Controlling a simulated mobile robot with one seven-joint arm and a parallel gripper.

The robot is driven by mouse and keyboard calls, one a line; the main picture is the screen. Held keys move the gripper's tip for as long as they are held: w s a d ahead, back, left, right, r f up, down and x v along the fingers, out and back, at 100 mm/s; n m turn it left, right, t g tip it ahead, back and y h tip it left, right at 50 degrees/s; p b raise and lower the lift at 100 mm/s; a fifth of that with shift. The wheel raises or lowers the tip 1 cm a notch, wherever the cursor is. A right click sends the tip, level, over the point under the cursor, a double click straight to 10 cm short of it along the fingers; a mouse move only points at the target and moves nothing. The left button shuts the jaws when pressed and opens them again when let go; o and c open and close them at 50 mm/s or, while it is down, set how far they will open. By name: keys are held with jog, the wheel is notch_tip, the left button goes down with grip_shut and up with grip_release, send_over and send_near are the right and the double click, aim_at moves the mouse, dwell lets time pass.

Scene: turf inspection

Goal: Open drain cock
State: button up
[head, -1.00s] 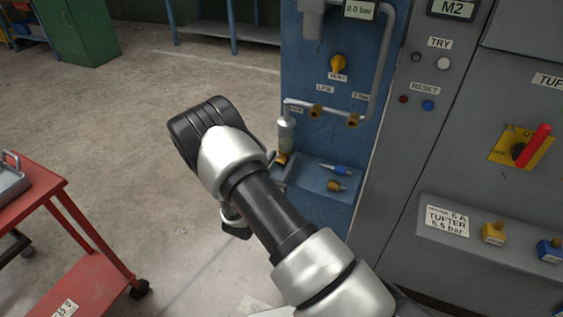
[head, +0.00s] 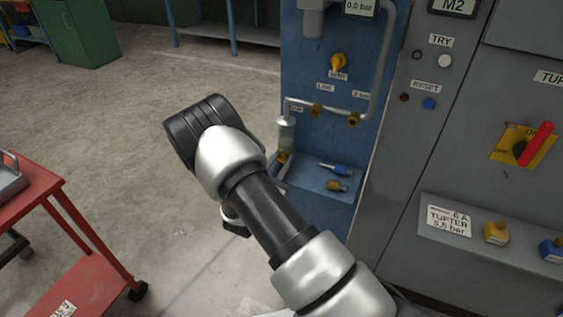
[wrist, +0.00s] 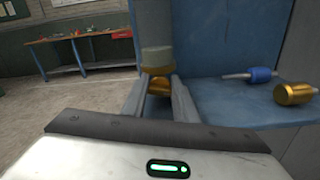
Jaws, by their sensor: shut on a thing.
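The drain cock (wrist: 159,86) is a small brass piece under the clear bowl of a filter (wrist: 157,57) in the wrist view. In the head view the filter bowl (head: 286,134) hangs on the blue panel, with the cock (head: 283,157) at its lower end. My gripper (wrist: 159,92) has one grey finger on each side of the cock and is shut on it. In the head view my arm hides most of the gripper. How far the cock is turned cannot be told.
A blue shelf (head: 315,205) beside the cock bears a blue-ended fitting (head: 341,170) and a brass fitting (head: 337,186). A yellow valve knob (head: 338,62) and pipework sit above. A grey cabinet stands right, a red cart (head: 85,262) left. Open floor lies between.

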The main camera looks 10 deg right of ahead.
dwell(0.3)
jog(key=o, duration=1.1)
jog(key=shift+c, duration=0.2)
jog(key=p+v, duration=0.2)
jog(key=v, duration=1.5)
jog(key=shift+s, duration=0.15)
jog(key=shift+a, duration=0.1)
